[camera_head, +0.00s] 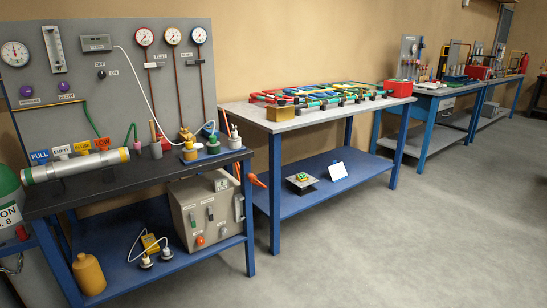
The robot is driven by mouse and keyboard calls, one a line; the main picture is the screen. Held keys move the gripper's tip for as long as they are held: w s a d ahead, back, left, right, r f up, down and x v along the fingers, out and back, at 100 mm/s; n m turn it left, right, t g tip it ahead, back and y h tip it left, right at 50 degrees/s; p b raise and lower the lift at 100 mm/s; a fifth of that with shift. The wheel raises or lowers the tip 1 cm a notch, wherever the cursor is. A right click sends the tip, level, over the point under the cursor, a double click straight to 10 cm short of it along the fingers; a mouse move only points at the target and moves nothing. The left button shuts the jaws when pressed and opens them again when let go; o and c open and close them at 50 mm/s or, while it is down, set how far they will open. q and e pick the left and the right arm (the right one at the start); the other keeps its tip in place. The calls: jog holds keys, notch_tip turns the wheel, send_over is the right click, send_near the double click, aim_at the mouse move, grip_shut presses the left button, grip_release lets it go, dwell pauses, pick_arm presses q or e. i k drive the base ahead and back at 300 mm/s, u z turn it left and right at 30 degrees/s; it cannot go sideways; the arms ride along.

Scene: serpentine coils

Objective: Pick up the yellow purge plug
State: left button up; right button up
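Neither of my grippers is in view. I cannot tell for certain which yellow thing is the purge plug. A small yellow fitting (190,152) stands near the right front of the black bench top (75,197), beside a green-and-blue fitting (212,145). A yellow piece (150,243) lies on the blue lower shelf of the same bench, with a cord and two pale round-based parts (166,254) by it. Nothing is holding any of these.
A silver cylinder (75,166) lies along the front bench. A grey box (205,212) and a tan bottle (89,273) sit below. The middle table (325,110) carries several coloured serpentine coils (320,96). The grey floor (400,250) at right is clear.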

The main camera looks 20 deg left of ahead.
aim_at(189, 148)
jog(key=z, duration=0.15)
jog(key=i, duration=1.2)
jog(key=u, duration=0.8)
jog(key=i, duration=1.3)
jog(key=u, duration=1.15)
